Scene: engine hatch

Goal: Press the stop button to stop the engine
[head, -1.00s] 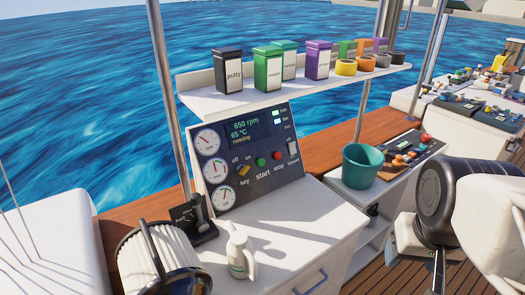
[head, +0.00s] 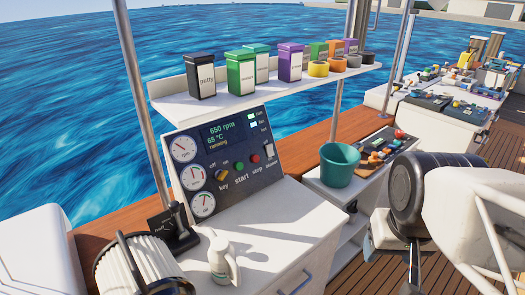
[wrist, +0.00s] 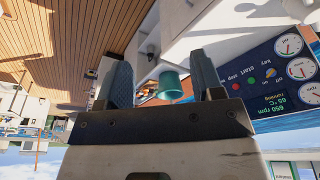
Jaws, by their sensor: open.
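The engine panel (head: 225,192) stands tilted on the white cabinet in the head view. Its red stop button (head: 255,159) sits right of the green start button (head: 239,166) and the yellow key switch (head: 221,174). The display (head: 228,133) reads 650 rpm, 65 °C, running. In the wrist view the panel is upside down at right, with the red stop button (wrist: 235,86) right of my gripper. My gripper (wrist: 163,70) is open, with nothing between its fingers, and apart from the panel. In the head view my arm is at the right, away from the panel.
A shelf (head: 270,92) with several tins and tape rolls hangs above the panel. A teal bucket (head: 340,165) stands right of it, beside a tool tray. A throttle lever (head: 179,222) and a white jug (head: 222,258) stand in front. The cabinet top (head: 272,222) is partly clear.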

